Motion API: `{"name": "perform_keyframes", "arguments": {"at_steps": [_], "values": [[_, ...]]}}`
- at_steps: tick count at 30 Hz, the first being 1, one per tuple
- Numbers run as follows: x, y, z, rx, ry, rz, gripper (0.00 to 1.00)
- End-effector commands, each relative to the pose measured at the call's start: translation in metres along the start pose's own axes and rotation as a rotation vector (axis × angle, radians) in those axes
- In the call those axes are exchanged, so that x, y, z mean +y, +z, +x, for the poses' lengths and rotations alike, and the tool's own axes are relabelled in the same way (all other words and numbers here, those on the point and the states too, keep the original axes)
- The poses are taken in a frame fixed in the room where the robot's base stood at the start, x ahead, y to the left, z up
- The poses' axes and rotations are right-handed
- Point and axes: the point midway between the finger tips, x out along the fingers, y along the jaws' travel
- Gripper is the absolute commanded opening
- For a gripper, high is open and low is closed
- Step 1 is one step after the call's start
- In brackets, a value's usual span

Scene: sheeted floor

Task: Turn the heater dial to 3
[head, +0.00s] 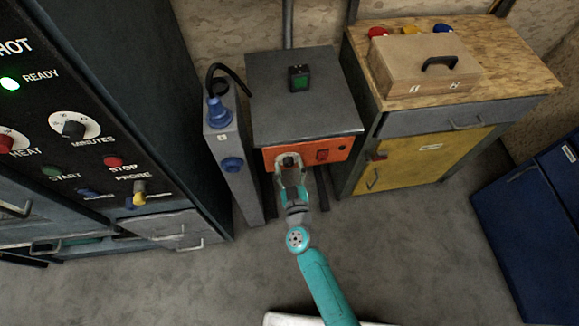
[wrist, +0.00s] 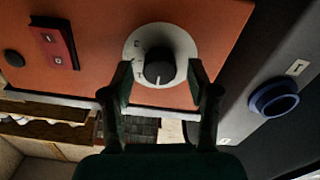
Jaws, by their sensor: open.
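The heater dial (head: 289,160) is a dark knob on a pale round plate, on the orange front panel (head: 333,150) of a grey-topped unit. In the wrist view, the dial (wrist: 160,64) is near the top middle, its plate bearing small marks that I cannot read reliably. A light pointer line on the knob points towards the bottom of that picture. My gripper (head: 290,172) is in front of the panel with open fingers. In the wrist view, the fingers of my gripper (wrist: 160,78) are either side of the knob; contact is not visible.
A red switch (head: 322,155) sits beside the dial. A narrow grey post (head: 238,165) with blue sockets stands left of the unit. A dark control cabinet (head: 100,100) stands farther left, and a yellow-door workbench (head: 410,165) is on the right. The floor in front is clear.

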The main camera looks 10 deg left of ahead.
Motion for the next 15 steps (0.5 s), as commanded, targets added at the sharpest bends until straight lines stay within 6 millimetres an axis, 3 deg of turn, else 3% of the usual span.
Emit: {"name": "perform_keyframes", "arguments": {"at_steps": [7,13,14,15], "values": [[0.0001,0.0004,0.0002,-0.001,0.000,0.000,0.57],[0.0001,0.0004,0.0000,-0.001,0.000,0.000,0.07],[0.0001,0.0004,0.0000,-0.001,0.000,0.000,0.00],[0.0001,0.0004,0.0000,-0.001,0.000,0.000,0.00]]}}
